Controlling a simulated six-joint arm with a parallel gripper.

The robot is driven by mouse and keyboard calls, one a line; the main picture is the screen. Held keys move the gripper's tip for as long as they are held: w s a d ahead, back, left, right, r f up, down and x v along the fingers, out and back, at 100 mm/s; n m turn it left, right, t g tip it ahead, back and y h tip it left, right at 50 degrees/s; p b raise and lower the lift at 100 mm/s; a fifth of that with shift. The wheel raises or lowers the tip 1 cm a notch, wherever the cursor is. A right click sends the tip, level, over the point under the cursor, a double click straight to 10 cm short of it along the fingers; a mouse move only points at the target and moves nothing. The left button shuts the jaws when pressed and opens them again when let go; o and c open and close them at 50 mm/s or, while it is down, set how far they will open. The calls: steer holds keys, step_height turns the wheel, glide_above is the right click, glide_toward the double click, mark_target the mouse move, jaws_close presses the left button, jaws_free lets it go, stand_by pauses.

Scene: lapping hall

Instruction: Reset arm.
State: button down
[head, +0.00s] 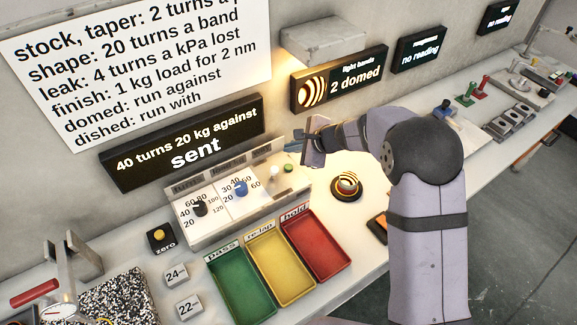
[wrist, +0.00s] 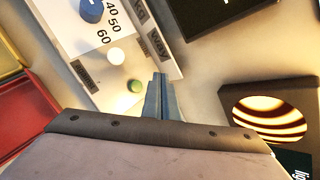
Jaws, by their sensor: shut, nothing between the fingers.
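My gripper (head: 291,145) is shut and empty, raised over the right end of a control panel (head: 228,220) in the head view. The panel has a black knob (head: 200,208) and a blue knob (head: 240,188) on printed dials, a white knob (head: 273,171) and a green button (head: 289,168). In the wrist view the closed blue-grey fingers (wrist: 160,80) point toward the panel's edge, beside the green button (wrist: 134,86) and the white knob (wrist: 116,55). I cannot tell their exact height above the panel. No held object shows.
Green (head: 240,302), yellow (head: 280,284) and red (head: 318,262) trays line the bench front. A striped dome on a black base (head: 347,186) stands right of the panel. Dark displays read "sent" (head: 185,142) and "2 domed" (head: 340,80). A yellow-topped zero button (head: 160,238) sits left.

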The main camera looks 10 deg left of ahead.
steer(key=s+d+n+g+h, duration=0.5)
steer(key=s+d+n, duration=1)
steer(key=s+d, duration=1.3)
steer(key=s+h, duration=0.2)
steer(key=s, duration=0.1)
steer(key=shift+s+d+r+n+h, duration=0.2)
steer(key=shift+s+d+n+h, duration=0.05)
steer(key=shift+d+n+h, duration=0.1)
